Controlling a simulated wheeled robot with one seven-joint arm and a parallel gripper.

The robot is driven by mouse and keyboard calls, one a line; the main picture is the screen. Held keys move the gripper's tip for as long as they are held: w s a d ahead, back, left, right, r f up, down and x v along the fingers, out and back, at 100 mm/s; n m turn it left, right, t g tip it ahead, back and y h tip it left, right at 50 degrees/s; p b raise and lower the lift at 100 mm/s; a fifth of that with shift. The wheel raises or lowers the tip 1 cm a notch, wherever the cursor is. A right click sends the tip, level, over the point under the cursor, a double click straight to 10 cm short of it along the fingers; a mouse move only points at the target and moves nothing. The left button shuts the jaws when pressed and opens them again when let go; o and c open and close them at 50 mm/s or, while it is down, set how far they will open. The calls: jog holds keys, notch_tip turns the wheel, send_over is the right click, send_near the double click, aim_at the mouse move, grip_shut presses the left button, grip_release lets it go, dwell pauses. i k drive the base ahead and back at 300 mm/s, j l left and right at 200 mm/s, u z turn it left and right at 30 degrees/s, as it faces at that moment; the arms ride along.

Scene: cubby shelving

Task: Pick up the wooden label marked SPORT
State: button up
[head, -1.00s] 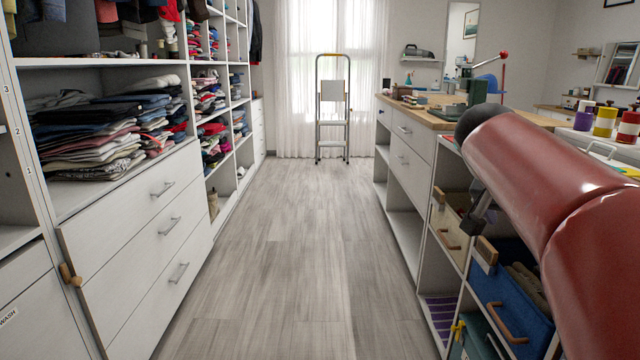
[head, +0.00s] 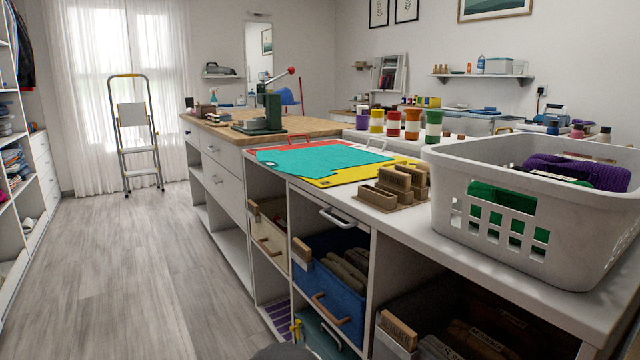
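Several wooden labels (head: 401,181) stand grouped in a small wooden holder (head: 376,199) on the white counter, left of the laundry basket. Their lettering is too small to read, so I cannot tell which one is marked SPORT. Another wooden label (head: 397,331) with unreadable lettering is on the front of a bin in the lower cubby. More small wooden plates are on the blue bin (head: 303,253) and the beige bin (head: 253,208). My gripper is not in view. Only a dark rounded part shows at the bottom edge.
A white laundry basket (head: 520,218) with purple and green cloth fills the counter's right. Teal and yellow mats (head: 320,160) lie behind the labels. Thread spools (head: 412,124) stand farther back. Open floor (head: 130,270) lies left of the cubbies; a stepladder (head: 137,130) stands by the window.

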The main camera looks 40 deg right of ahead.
aim_at(253, 207)
jog(key=z, duration=1.6)
jog(key=i+j+z, duration=0.15)
jog(key=j, duration=0.4)
jog(key=i+j+z, duration=0.15)
jog(key=i+j, duration=0.15)
jog(key=j, duration=0.3)
jog(key=i+j+z, duration=0.15)
jog(key=j, duration=0.45)
jog(key=i+j+z, duration=0.2)
jog(key=j, duration=0.45)
jog(key=i+j+z, duration=0.15)
jog(key=j, duration=0.45)
jog(key=j+z, duration=0.15)
jog(key=j, duration=0.5)
